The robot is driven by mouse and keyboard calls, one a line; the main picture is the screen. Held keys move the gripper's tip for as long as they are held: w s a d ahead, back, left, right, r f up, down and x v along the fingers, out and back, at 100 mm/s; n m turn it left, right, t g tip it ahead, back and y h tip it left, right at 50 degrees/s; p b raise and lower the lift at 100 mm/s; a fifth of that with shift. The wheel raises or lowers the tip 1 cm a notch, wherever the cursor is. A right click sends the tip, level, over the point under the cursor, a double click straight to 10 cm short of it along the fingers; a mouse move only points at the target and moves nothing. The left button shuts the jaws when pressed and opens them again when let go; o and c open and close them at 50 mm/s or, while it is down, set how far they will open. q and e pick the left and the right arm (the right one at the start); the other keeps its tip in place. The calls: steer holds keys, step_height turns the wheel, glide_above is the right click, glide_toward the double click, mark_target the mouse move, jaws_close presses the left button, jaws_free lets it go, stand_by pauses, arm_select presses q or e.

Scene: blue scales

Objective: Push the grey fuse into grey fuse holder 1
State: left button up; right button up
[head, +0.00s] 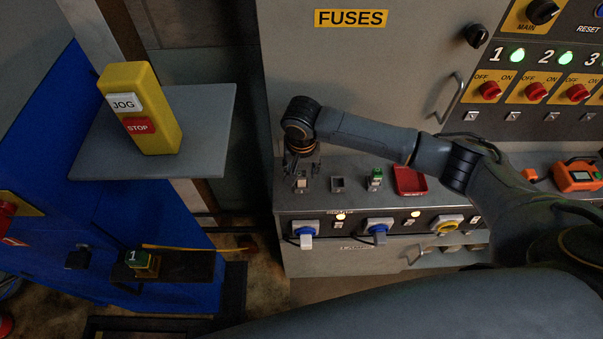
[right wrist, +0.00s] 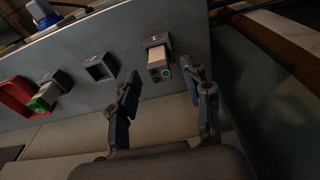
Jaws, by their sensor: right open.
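A pale grey fuse (head: 301,183) sits in the leftmost holder on the bench top in the head view. My left gripper is not in view.
An empty holder (head: 337,184) is beside it, then a holder with a green fuse (head: 376,176) and a red tray (head: 408,182). The cabinet with the FUSES label (head: 351,18) rises behind. A yellow JOG/STOP box (head: 140,110) stands on a shelf.

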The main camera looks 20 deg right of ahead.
step_height(320, 180, up, 9)
steer(key=s, duration=0.1)
steer(key=shift+a, duration=0.15)
steer(key=shift+s+f, duration=0.1)
stand_by(0.6)
